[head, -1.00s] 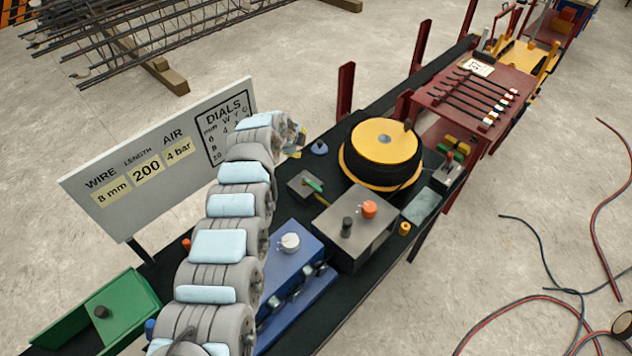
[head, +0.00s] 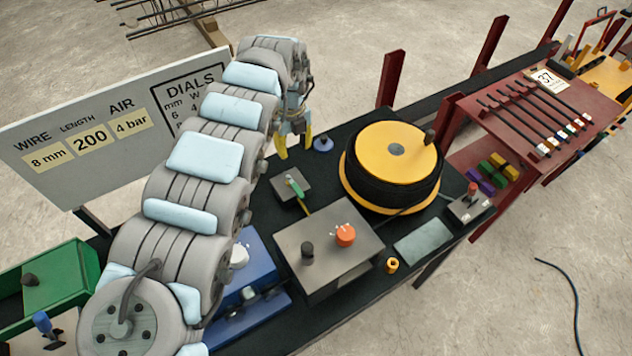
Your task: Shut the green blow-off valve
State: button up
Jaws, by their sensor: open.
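The green blow-off valve (head: 294,186) is a small green lever on a grey square plate on the black bench top, left of the yellow reel. A yellow-green piece extends from it toward the lower right. My gripper (head: 294,146) has yellow fingertips and hangs just above and behind the valve plate, apart from the lever. The fingers are spread and empty, pointing down. My arm reaches in from the lower left and covers part of the dial sign.
A grey box with an orange knob (head: 345,235) and a black knob stands in front of the valve. The yellow-topped reel (head: 396,150) is to its right. A blue-grey cone (head: 323,144) sits near my gripper. A blue unit (head: 250,300) is at lower left.

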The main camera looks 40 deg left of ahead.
aim_at(296, 188)
notch_tip(296, 188, down, 16)
jog(key=shift+s+f, duration=0.1)
jog(key=shift+f, duration=0.65)
dwell(0.4)
grip_shut()
